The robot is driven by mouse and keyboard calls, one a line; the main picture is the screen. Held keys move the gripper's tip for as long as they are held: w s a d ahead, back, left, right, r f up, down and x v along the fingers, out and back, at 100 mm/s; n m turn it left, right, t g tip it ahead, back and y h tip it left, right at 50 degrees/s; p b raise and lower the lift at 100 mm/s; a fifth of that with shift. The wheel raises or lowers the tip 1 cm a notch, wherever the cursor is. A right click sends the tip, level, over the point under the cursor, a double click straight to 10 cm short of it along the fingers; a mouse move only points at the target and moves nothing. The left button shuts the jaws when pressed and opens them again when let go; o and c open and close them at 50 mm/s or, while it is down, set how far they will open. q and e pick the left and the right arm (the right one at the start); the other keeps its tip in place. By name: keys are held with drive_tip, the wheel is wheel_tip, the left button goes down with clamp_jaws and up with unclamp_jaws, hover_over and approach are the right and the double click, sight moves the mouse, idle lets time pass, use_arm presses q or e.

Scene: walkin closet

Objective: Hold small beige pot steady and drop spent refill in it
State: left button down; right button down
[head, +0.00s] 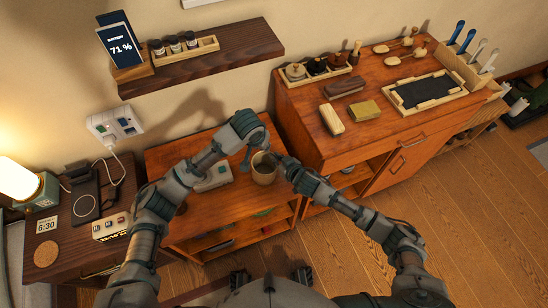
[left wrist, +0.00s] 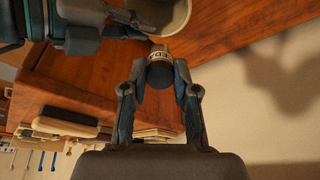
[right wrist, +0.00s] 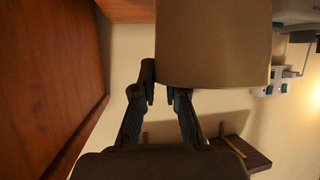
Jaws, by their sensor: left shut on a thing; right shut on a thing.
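The small beige pot (head: 264,170) stands upright at the right end of the low wooden bench. My right gripper (head: 289,167) is shut on the pot at its right side; in the right wrist view the pot (right wrist: 215,45) fills the top, with the fingertips (right wrist: 165,97) at its edge. My left gripper (head: 257,143) is just above and behind the pot. In the left wrist view its fingers (left wrist: 160,85) are shut on the spent refill (left wrist: 160,70), a dark cylinder with a pale lettered band. The refill's far end shows close to the pot's rim (left wrist: 185,22). I cannot tell the exact gap.
A grey device (head: 214,178) lies on the bench (head: 185,158) left of the pot. The taller cabinet (head: 385,125) with brushes and trays stands close on the right. A wall shelf (head: 200,65) is above. A nightstand (head: 75,225) with a lamp is at left.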

use_arm(q)
drive_tip(key=shift+d+f, duration=0.5)
drive_tip(key=shift+f, duration=0.45)
drive_tip(key=shift+a+f, duration=0.7)
drive_tip(key=shift+f, duration=0.15)
use_arm(e)
drive_tip(key=shift+a, duration=0.3)
drive_tip(key=shift+d, duration=0.1)
use_arm(q)
drive_tip(key=f, duration=0.3)
drive_tip(key=shift+d+f, duration=0.15)
drive_tip(key=shift+d, duration=0.15)
drive_tip(key=c, duration=0.8)
unclamp_jaws()
drive_tip(key=shift+a, duration=0.2)
use_arm(e)
drive_tip(key=shift+d, duration=0.15)
